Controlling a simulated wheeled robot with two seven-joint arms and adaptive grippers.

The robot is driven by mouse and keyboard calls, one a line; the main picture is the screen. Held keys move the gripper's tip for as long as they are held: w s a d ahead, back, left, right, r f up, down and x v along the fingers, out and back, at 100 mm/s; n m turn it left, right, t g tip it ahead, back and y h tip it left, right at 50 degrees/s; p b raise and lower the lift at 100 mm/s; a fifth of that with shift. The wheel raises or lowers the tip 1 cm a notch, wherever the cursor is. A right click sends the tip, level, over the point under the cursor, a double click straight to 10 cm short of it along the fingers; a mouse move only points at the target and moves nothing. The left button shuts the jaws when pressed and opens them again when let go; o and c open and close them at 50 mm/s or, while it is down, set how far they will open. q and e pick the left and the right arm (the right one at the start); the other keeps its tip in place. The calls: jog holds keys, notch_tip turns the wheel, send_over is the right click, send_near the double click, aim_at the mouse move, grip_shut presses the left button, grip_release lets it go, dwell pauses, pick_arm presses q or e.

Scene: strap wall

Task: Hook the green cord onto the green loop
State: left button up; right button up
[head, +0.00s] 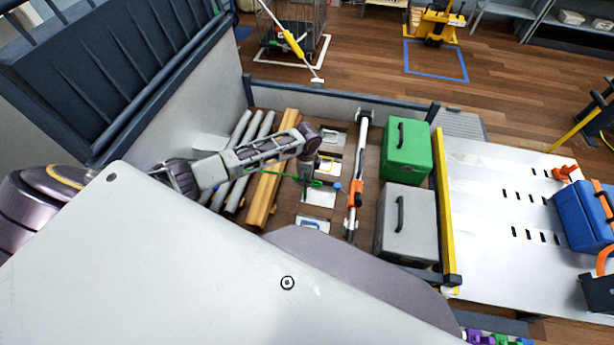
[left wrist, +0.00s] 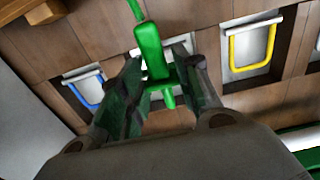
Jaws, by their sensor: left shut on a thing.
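My left gripper (head: 308,168) reaches down over the floor plates; its fingers also show in the left wrist view (left wrist: 160,70). It is shut on the green cord's end (left wrist: 149,48), a thick green piece with a crossbar and short tip. The thin green cord (head: 285,176) runs left from the gripper in the head view. The plate behind the held end (head: 319,198) lies between the plates with the yellow loop (left wrist: 250,46) and the blue loop (left wrist: 84,90). The green loop is mostly hidden behind the held end and fingers, and I cannot tell whether they touch. My right gripper is not in view.
Wooden beams (head: 270,185) and grey pipes (head: 240,150) lie left of the plates. An orange-and-white bar (head: 357,190), a green case (head: 406,150) and a grey case (head: 407,222) stand to the right. A yellow rail (head: 446,200) edges the bay.

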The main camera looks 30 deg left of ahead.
pick_arm(q)
jog(key=shift+s, duration=0.1)
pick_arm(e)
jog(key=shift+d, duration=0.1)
pick_arm(q)
jog(key=shift+a, duration=0.35)
jog(key=shift+s+a+f, duration=0.1)
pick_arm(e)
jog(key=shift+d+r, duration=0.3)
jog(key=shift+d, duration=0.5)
pick_arm(q)
jog(key=shift+a+p, duration=0.1)
jog(key=shift+p, duration=0.2)
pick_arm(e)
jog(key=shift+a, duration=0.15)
pick_arm(q)
jog(key=shift+s+a, duration=0.1)
jog(key=shift+a, duration=0.35)
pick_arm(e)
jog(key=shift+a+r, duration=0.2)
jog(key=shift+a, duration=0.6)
pick_arm(q)
jog(key=shift+a+p, duration=0.1)
jog(key=shift+p, duration=0.2)
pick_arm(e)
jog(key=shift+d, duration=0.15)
